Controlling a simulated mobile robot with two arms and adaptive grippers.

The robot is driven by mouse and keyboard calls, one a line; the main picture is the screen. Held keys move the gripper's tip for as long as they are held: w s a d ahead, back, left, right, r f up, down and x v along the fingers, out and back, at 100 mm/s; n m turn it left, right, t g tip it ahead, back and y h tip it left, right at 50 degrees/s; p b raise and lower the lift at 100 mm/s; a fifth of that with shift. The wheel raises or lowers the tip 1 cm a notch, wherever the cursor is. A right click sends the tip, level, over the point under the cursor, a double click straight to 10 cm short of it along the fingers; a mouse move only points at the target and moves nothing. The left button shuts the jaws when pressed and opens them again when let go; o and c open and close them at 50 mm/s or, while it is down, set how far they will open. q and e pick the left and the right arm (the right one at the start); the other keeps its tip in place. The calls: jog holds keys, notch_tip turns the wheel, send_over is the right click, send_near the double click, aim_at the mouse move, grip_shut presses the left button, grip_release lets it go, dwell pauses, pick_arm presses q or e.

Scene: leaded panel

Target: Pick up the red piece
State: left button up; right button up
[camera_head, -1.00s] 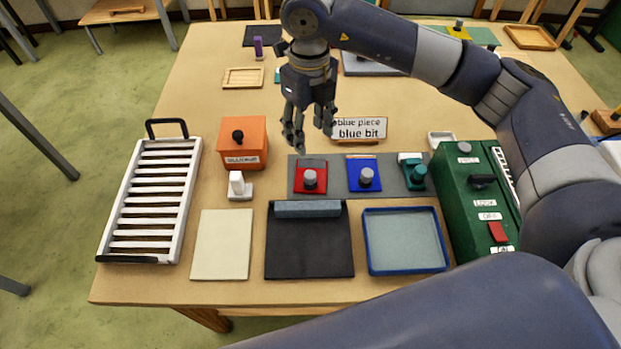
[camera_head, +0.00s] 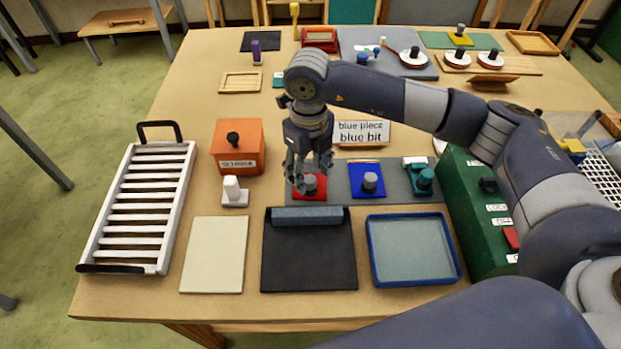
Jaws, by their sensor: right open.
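The red piece (camera_head: 312,194) is a flat red square with a grey knob on top. It lies on a grey mat (camera_head: 336,186), left of a blue piece (camera_head: 368,180) with a similar knob. My right gripper (camera_head: 309,180) is open and points down over the red piece, its fingers around or just in front of the knob. The fingers partly hide the knob and the far part of the piece, so I cannot tell whether they touch it. My left gripper is not in view.
A teal piece (camera_head: 421,177) is at the mat's right, beside a green box (camera_head: 476,215). An orange box (camera_head: 238,146) and a white knobbed block (camera_head: 234,192) stand left. A black mat (camera_head: 309,255) lies in front.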

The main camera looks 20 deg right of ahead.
aim_at(309, 178)
jog(key=shift+f+p, duration=0.35)
jog(key=f, duration=0.1)
jog(key=f+p, duration=0.1)
jog(key=f, duration=0.1)
jog(key=shift+w+d+f+p, duration=0.15)
jog(key=shift+w+f+p, duration=0.15)
jog(key=shift+f, duration=0.4)
jog(key=shift+c, duration=0.3)
jog(key=c, duration=1)
